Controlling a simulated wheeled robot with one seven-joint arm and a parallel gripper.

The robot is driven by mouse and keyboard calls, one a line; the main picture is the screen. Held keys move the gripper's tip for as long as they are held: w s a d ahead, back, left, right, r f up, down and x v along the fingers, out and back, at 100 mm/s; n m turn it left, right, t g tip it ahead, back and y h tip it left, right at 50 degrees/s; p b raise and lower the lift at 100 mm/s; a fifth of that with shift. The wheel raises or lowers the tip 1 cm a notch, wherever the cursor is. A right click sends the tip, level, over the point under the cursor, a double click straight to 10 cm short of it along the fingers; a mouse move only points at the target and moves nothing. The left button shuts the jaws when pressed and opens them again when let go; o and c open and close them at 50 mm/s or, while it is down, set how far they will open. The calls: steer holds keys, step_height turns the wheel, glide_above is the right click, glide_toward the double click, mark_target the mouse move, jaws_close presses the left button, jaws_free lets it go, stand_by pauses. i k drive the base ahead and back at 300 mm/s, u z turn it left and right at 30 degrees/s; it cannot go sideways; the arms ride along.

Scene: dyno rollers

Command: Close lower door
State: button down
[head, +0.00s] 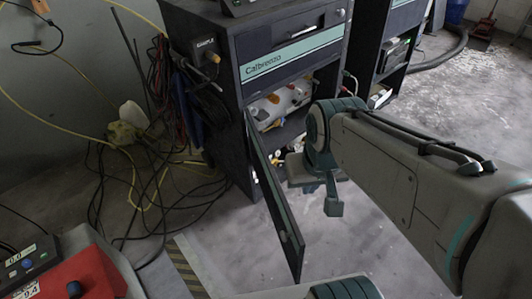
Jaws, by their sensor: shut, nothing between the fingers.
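The dark cabinet (275,45) with a pale teal "Calbrenzo" stripe stands at the middle top. Its lower door (268,180) is a thin dark panel, hinged at the cabinet's left front edge. It stands wide open, jutting toward me, and I see it at a steep angle. A small light fitting (284,237) shows near its free end. My gripper (333,208) points down just right of the door, in front of the open lower compartment. It is shut and empty. It looks apart from the door, though the depth gap is hard to judge. My wrist hides part of the opening.
Bottles and orange-capped items (275,105) sit on the cabinet's shelf. A second open cabinet (395,50) stands to the right. Cables and hoses (150,165) tangle on the floor at left. A red machine (85,278) is at bottom left.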

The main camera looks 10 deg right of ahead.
mark_target(294, 244)
steer(key=i, duration=0.15)
steer(key=k, duration=0.45)
steer(key=u, duration=2)
steer(key=k, duration=0.7)
steer(key=z, duration=0.55)
steer(key=i, duration=0.5)
